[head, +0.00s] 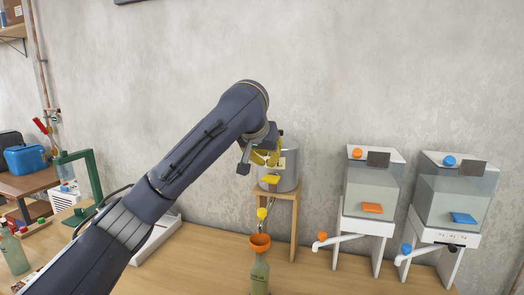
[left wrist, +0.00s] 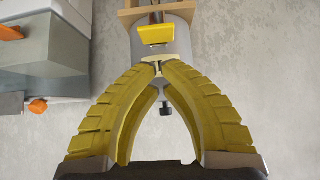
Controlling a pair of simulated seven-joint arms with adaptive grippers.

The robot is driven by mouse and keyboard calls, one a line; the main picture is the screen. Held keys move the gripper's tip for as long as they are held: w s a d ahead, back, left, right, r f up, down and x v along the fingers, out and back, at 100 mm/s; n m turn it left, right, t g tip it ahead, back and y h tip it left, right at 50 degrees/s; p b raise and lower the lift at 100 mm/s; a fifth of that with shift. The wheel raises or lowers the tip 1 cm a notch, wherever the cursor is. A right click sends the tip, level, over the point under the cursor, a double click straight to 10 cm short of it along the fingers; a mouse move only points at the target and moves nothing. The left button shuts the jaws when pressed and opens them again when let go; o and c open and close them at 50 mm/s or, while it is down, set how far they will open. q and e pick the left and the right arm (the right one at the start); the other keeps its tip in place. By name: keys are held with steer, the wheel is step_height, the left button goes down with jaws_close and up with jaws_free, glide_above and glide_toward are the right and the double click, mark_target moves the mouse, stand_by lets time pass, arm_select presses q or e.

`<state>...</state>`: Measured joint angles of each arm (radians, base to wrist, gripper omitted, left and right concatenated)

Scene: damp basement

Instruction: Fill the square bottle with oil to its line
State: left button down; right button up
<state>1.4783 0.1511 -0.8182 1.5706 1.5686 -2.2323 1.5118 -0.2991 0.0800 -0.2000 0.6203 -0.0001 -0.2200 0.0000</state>
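A greenish bottle (head: 260,277) stands upright on the table, with an orange funnel (head: 260,241) in its mouth. A grey metal drum (head: 291,170) rests on a wooden stand behind it; a tap with a yellow knob (head: 262,213) hangs above the funnel. No stream shows there. My left gripper (head: 268,160) is in front of the drum, above its yellow plate (head: 271,179). In the left wrist view, its yellow fingers (left wrist: 157,68) come together at the tips before the drum (left wrist: 178,40), with no held object visible. The bottle's line and the oil level cannot be made out. My right gripper is out of view.
Two clear tanks stand to the right on white stands, one with an orange plate (head: 372,208), one with a blue plate (head: 463,218). Their spouts reach forward over the table. Another greenish bottle (head: 14,252) stands at far left. The front right tabletop (head: 345,280) is clear.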

arm_select(q)
steer(key=shift+v, duration=2.35)
steer(key=shift+w, duration=0.1)
